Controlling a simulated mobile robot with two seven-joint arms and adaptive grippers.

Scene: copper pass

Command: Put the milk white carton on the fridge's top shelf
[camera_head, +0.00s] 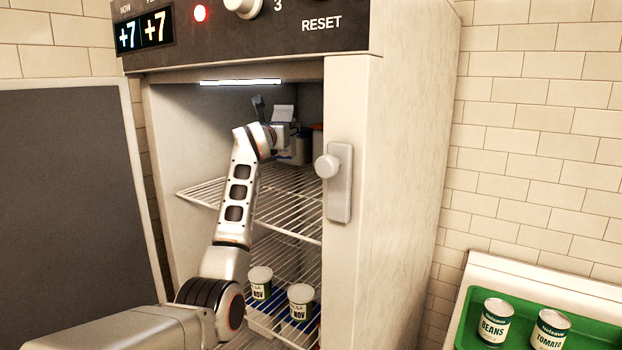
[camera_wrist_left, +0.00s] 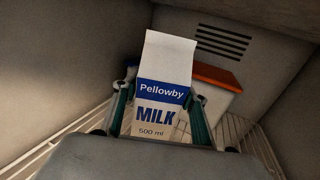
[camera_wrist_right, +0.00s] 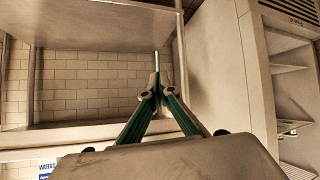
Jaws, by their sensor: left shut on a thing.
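The white milk carton (camera_wrist_left: 160,85) with a blue band is held upright or nearly so between the fingers of my left gripper (camera_wrist_left: 158,108). In the head view the left gripper (camera_head: 278,132) is inside the open fridge, above the top wire shelf (camera_head: 285,200), and the carton's white top (camera_head: 284,113) shows. The carton's base is hidden, so I cannot tell whether it touches the shelf. My right gripper (camera_wrist_right: 158,95) is empty, with its fingertips together, outside the fridge.
A white container with an orange-red lid (camera_wrist_left: 215,75) stands behind the carton. Labelled tubs (camera_head: 301,300) are on a lower shelf. The fridge's right side wall and latch (camera_head: 339,180) flank the opening. A green tray (camera_head: 470,325) holds bean and tomato cans at lower right.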

